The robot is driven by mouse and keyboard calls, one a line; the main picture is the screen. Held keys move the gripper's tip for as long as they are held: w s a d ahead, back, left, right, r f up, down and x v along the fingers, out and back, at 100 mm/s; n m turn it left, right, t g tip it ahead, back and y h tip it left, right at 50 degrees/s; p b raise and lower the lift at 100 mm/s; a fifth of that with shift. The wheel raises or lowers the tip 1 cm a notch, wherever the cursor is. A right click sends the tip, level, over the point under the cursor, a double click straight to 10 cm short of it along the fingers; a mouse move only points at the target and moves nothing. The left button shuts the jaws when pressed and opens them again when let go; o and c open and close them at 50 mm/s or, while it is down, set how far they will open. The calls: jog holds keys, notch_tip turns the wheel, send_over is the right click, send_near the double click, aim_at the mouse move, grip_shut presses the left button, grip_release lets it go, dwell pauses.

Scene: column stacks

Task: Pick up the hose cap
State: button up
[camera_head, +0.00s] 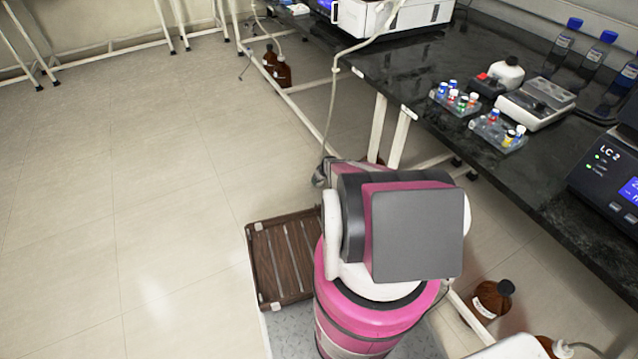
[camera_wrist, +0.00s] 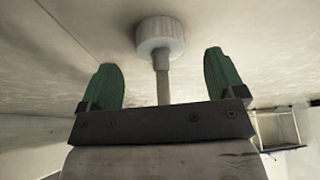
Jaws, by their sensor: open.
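The hose cap (camera_wrist: 160,36) is a pale round cap with a thin stem, seen at the top middle of the wrist view. My gripper (camera_wrist: 163,62) is open, with one green finger on each side of the stem. The stem runs down between the fingers toward the gripper's dark crossbar, with a gap on both sides. The wide part of the cap lies just past the fingertips in the picture. I cannot tell its exact depth. In the head view my pink and grey arm hides the gripper and the cap.
A black lab bench (camera_head: 440,60) runs along the right, with vial racks (camera_head: 458,98) and instruments on it. A pale hose (camera_head: 331,110) hangs from it toward my arm. A brown slatted crate (camera_head: 262,262) lies beside my base. Brown bottles (camera_head: 490,298) stand under the bench. The left floor is clear.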

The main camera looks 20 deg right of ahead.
jog(key=x, duration=0.3)
jog(key=shift+w+f, duration=0.15)
jog(key=shift+f, duration=0.15)
jog(key=c, duration=1)
jog(key=shift+r, duration=0.2)
notch_tip(320, 180, up, 4)
jog(key=shift+a+f, duration=0.1)
jog(key=a+r, duration=0.2)
jog(key=a, duration=0.1)
jog(key=s+a+r, duration=0.1)
jog(key=a+r, duration=0.1)
jog(key=a, duration=0.2)
jog(key=s+a+r, duration=0.1)
jog(key=a+r, duration=0.2)
jog(key=a, duration=0.1)
jog(key=shift+a, duration=0.2)
jog(key=shift+r, duration=0.1)
